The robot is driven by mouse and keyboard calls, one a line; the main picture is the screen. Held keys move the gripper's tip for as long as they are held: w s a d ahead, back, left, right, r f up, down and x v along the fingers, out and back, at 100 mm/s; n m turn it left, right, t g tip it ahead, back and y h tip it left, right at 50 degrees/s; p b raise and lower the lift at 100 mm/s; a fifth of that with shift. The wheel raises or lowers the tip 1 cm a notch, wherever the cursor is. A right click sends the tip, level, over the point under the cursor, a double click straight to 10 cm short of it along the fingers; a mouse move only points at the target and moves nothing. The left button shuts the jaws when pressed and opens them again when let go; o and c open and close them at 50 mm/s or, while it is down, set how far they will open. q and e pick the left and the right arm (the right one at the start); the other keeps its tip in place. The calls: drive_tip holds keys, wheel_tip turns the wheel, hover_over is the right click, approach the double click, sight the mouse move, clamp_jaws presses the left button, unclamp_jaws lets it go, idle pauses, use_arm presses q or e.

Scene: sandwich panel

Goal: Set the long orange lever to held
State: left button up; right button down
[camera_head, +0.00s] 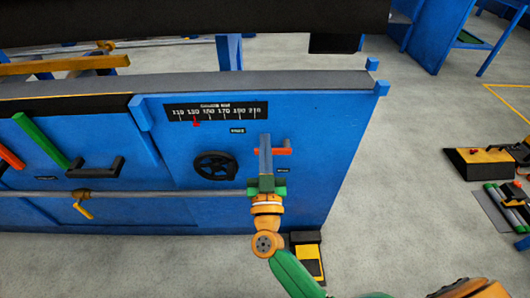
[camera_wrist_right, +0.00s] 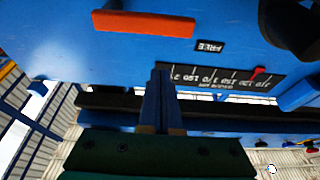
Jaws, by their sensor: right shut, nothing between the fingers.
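The orange lever (camera_head: 284,151) is on the right part of the blue panel, lying nearly level. My right gripper (camera_head: 265,140) is in front of it and hides its middle. In the right wrist view the whole orange bar (camera_wrist_right: 143,22) shows, apart from the shut, empty fingers (camera_wrist_right: 163,75). A small label reading FREE (camera_wrist_right: 209,46) is near the bar; it also shows in the head view (camera_head: 237,130). Another small label (camera_head: 283,170) is below the lever, too small to read. My left gripper is not in view.
A black handwheel (camera_head: 216,165) and a numbered scale (camera_head: 215,111) with a red pointer are left of the lever. Further left are a green lever (camera_head: 40,140), a red-orange lever (camera_head: 10,155) and a black handle (camera_head: 96,167). A grey rail (camera_head: 150,193) runs along the panel below.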

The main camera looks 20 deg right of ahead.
use_arm(q)
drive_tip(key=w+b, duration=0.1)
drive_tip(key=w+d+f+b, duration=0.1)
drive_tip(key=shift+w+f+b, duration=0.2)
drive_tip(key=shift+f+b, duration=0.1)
drive_tip(key=shift+b, duration=0.1)
use_arm(e)
drive_tip(key=f, duration=0.2)
drive_tip(key=w+f, duration=0.1)
drive_tip(key=shift+d+f, duration=0.15)
drive_tip(key=shift+f, duration=0.2)
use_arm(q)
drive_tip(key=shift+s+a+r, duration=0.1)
use_arm(e)
drive_tip(key=shift+n, duration=0.3)
